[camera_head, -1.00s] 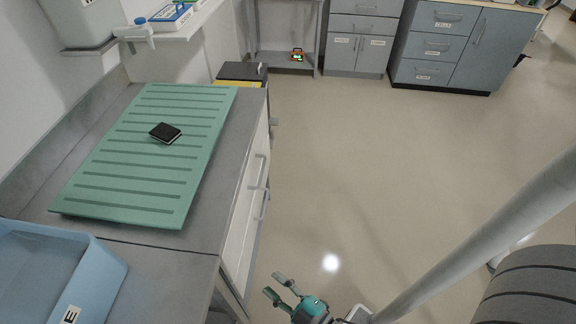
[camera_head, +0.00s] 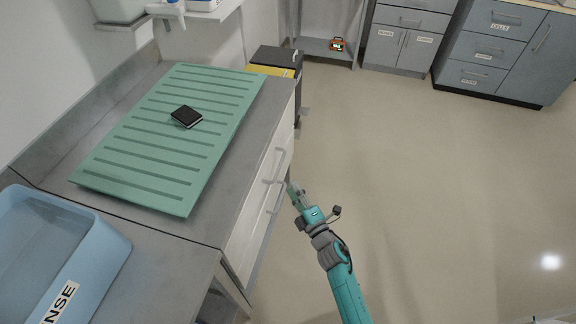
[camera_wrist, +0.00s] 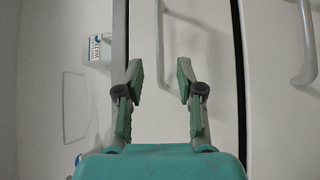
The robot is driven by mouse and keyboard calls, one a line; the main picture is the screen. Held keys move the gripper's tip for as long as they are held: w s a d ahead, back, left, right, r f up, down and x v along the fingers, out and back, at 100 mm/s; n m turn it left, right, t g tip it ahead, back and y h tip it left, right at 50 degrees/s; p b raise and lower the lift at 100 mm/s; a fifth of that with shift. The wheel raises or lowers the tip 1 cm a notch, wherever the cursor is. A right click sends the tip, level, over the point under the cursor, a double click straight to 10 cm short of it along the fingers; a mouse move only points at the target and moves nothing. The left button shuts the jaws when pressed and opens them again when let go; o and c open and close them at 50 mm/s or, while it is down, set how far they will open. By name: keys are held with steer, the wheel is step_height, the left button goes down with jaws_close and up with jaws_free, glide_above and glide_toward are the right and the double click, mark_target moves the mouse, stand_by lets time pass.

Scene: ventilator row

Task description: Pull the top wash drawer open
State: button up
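The top wash drawer (camera_head: 256,190) is a white front just under the grey bench top, flush with the cabinet. Its grey bar handle (camera_head: 281,164) faces the aisle. In the wrist view the top drawer's handle (camera_wrist: 160,35) runs upright in the picture, lined up between my fingers and apart from both. My gripper (camera_head: 291,188) is close to the drawer fronts in the head view; in the wrist view my gripper (camera_wrist: 160,72) is open, with a wide gap between its green pads. How far its tips reach past the bar cannot be told.
A lower drawer handle (camera_wrist: 304,45) sits to the right in the wrist view. On the bench are a green ribbed mat (camera_head: 150,165), a black block (camera_head: 187,116) and a blue basin (camera_head: 118,250). A dark cart (camera_head: 280,55) stands beyond. The floor (camera_head: 420,170) to the right is open.

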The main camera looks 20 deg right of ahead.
mark_target(280, 166)
steer(key=w, duration=0.3)
steer(key=w+a+r, duration=0.1)
steer(key=w, duration=0.5)
steer(key=shift+w+a+r, duration=0.2)
steer(key=shift+w+a, duration=0.1)
steer(key=shift+w, duration=0.1)
jaws_close()
